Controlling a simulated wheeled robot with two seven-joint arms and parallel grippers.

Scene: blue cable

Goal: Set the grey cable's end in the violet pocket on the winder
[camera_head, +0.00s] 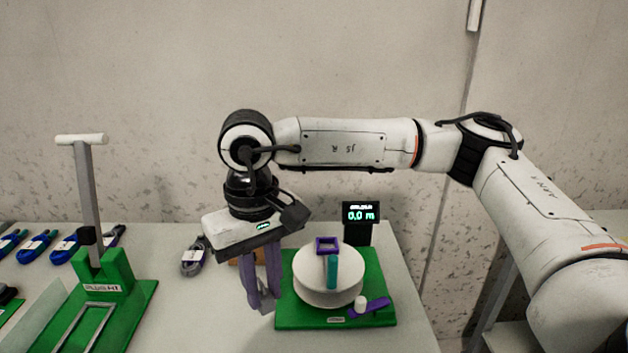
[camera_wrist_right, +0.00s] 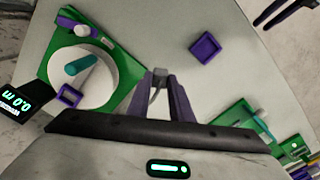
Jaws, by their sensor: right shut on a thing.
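The winder has a green base (camera_head: 290,318) and a white drum (camera_head: 315,288). The square violet pocket (camera_head: 327,238) stands at the drum's back rim beside a teal peg (camera_head: 332,272); it also shows in the wrist view (camera_wrist_right: 69,94). My right gripper (camera_head: 263,305) points down left of the drum. Its violet fingers are shut on the grey cable's end (camera_wrist_right: 160,74), apart from the pocket. A short length of grey cable curves between the fingers. My left gripper (camera_wrist_right: 260,26) shows only at the wrist view's top right, fingers apart and empty.
A display reading 0.0 m (camera_head: 360,215) stands behind the winder. A violet crank (camera_head: 376,305) juts out front right. A violet tray (camera_wrist_right: 205,47) lies on the table. A green stand (camera_head: 105,277), blue cable coils (camera_head: 38,246) and a grey coil (camera_head: 194,262) are at left.

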